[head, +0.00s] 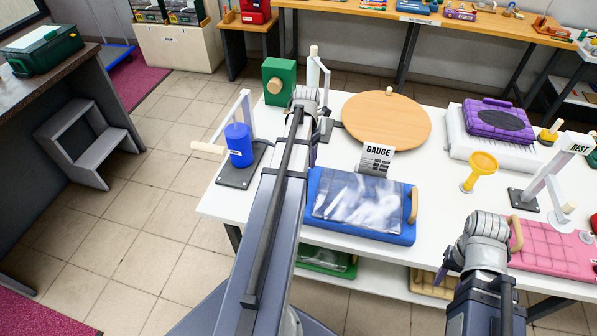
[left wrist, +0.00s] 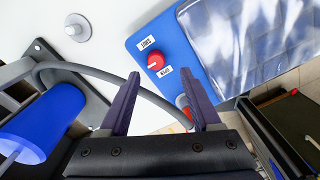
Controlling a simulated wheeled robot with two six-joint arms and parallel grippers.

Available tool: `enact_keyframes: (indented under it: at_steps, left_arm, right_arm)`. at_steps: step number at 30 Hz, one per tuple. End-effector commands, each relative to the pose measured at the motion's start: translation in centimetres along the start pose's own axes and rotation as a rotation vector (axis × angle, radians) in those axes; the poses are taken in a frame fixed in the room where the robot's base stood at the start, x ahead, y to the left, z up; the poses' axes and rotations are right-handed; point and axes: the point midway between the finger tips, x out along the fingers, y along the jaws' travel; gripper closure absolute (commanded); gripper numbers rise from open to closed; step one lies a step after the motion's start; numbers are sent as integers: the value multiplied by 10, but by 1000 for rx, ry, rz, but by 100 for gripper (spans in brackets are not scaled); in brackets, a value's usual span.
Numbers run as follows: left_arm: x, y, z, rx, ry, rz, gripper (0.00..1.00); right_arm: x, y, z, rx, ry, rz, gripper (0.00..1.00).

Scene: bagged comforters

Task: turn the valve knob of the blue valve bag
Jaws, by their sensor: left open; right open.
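The blue valve bag (head: 345,229) lies flat on the white table, with a clear window over pale contents and a tan handle at its right end. In the left wrist view its red valve knob (left wrist: 155,62) sits on the blue panel between two small white labels. My left gripper (left wrist: 160,92) is open and empty, with the knob beyond its fingertips and apart from them. A red fitting (left wrist: 184,106) is partly hidden by the right-hand finger. In the head view my left arm hides the knob. My right gripper (head: 449,265) is open near the table's front edge, by the pink bag.
A blue cylinder (head: 239,145) on a dark stand is left of the bag, with a grey hose (left wrist: 100,72) nearby. A GAUGE card (head: 376,158) stands behind the bag. A round wooden board (head: 387,121), yellow funnel (head: 481,170) and pink bag (head: 555,249) are also on the table.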

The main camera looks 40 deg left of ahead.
Motion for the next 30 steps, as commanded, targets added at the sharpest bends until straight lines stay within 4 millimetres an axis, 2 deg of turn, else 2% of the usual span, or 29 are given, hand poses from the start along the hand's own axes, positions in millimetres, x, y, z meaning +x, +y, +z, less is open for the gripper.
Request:
enact_keyframes:
  at_steps: [1,3,15,27,30]
  left_arm:
    - [12,0,0,1,0,0,36]
    - [20,0,0,1,0,0,36]
    - [56,0,0,2,0,0,36]
    - [58,0,0,2,0,0,36]
    - [58,0,0,2,0,0,47]
  right_arm:
    - [12,-1,0,1,0,0,50]
    - [20,-2,-1,1,0,0,50]
    - [56,-5,-3,2,0,0,50]
    - [57,-5,-3,2,0,0,50]
    - [57,-5,-3,2,0,0,50]
